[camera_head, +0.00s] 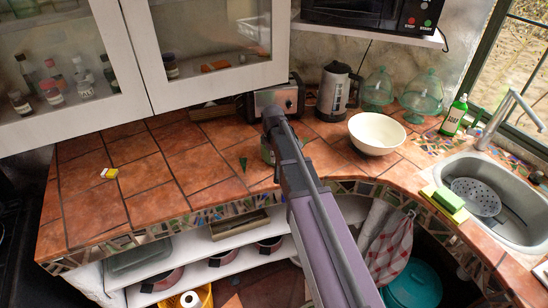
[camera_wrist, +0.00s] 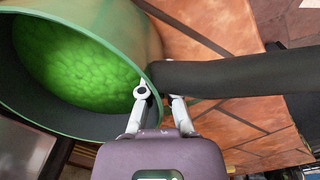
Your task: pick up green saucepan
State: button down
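The green saucepan (camera_wrist: 120,129) fills the upper left of the wrist view, with a bright green inside and a long dark handle (camera_wrist: 240,78) reaching right. My gripper (camera_wrist: 159,93) is at its rim, right beside the handle's root. One finger lies on the inner side of the rim and the other on the outer side, under the handle. The fingers stand close together with the pan's wall between them. In the head view my arm hides most of the saucepan; only a bit of green side (camera_head: 267,152) shows beside my gripper (camera_head: 272,118).
A toaster (camera_head: 279,98) and kettle (camera_head: 335,92) stand behind. A white bowl (camera_head: 377,133), glass jars (camera_head: 421,97) and a green bottle (camera_head: 455,114) are right, before the sink (camera_head: 515,228). The tiled counter (camera_head: 150,172) is mostly clear at left. Cabinets (camera_head: 215,45) hang above.

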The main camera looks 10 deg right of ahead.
jog(key=shift+r+p, duration=1.4)
jog(key=shift+r, duration=0.2)
jog(key=s+r+p, duration=0.1)
jog(key=s, duration=1.5)
jog(key=shift+d+r, duration=0.15)
jog(key=shift+d, duration=0.2)
dwell(0.5)
